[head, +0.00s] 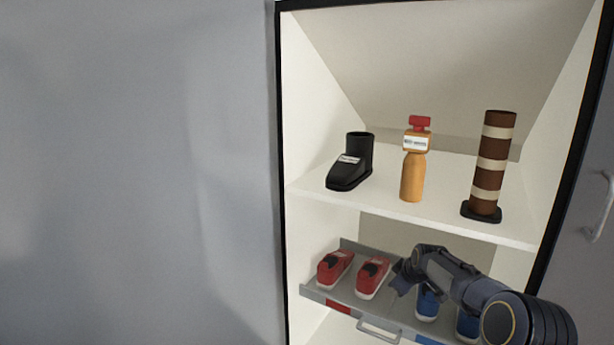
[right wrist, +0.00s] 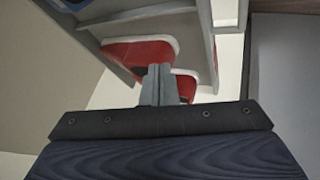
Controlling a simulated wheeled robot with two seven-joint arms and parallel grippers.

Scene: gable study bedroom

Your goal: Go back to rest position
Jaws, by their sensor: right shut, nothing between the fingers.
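My right arm reaches in from the lower right of the head view. Blue shoes (head: 427,303) are partly hidden behind my right arm. My left gripper is not in view.
The grey tray (head: 312,292) has a front handle (head: 379,332). The shelf (head: 400,212) above holds a black boot (head: 350,163), an orange bottle (head: 412,175) and a brown-and-cream striped column (head: 490,165). A door with a handle (head: 601,208) stands at the right. A plain grey surface (head: 130,170) fills the left.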

